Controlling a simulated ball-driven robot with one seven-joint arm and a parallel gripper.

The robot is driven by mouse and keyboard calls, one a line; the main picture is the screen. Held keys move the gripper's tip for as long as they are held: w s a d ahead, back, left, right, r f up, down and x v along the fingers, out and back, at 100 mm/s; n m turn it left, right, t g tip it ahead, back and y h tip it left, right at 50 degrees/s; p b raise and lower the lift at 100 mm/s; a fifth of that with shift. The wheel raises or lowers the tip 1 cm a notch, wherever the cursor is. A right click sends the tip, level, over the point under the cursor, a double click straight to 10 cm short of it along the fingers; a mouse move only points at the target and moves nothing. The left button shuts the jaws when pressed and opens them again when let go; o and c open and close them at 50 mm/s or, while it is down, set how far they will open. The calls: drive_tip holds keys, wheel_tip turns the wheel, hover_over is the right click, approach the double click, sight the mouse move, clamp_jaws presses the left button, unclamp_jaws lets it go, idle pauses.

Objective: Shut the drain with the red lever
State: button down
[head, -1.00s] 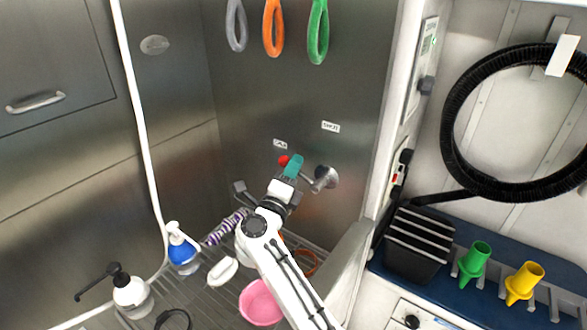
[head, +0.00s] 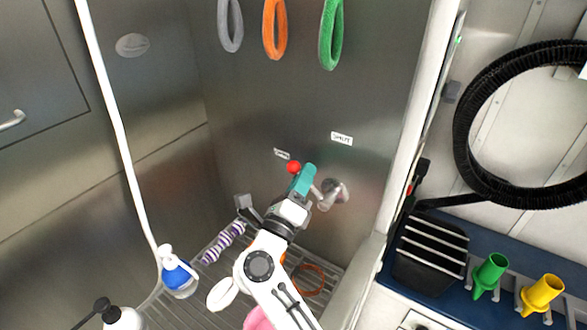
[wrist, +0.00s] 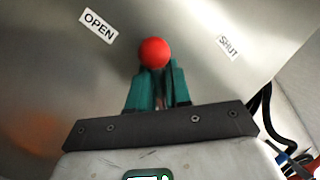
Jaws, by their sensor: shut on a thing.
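The red ball knob of the drain lever (head: 294,167) shows just past the teal fingertips of my gripper (head: 303,180) in the head view. In the wrist view the knob (wrist: 154,52) sits at the tips of my gripper (wrist: 157,85), which is shut on the lever. The lever's shaft is mostly hidden by the fingers. A metal valve body (head: 334,194) is on the steel wall, right of the gripper. The OPEN label (wrist: 98,27) is up and left of the knob, and the SHUT label (wrist: 228,47) is to its right; the SHUT label also shows in the head view (head: 342,139).
Several loops hang on the wall above, among them a green one (head: 331,35). A blue bottle (head: 177,275), a striped purple toy (head: 224,242) and a pink bowl (head: 258,319) are on the slatted floor below. A white panel edge (head: 408,130) stands to the right.

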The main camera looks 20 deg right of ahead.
drive_tip(key=shift+s+d+r+m, duration=0.1)
drive_tip(key=shift+s+r+m, duration=0.1)
drive_tip(key=shift+m, duration=0.4)
drive_tip(key=c, duration=1.1)
unclamp_jaws()
drive_tip(key=shift+c, duration=0.2)
drive_tip(key=r+v, duration=0.1)
drive_tip(key=v, duration=0.7)
drive_tip(key=a+r+b+v, duration=0.1)
drive_tip(key=r+v, duration=0.1)
drive_tip(key=v, duration=0.6)
drive_tip(key=shift+s+a+r, duration=0.2)
drive_tip(key=shift+s+a, duration=0.05)
drive_tip(key=shift+s, duration=0.15)
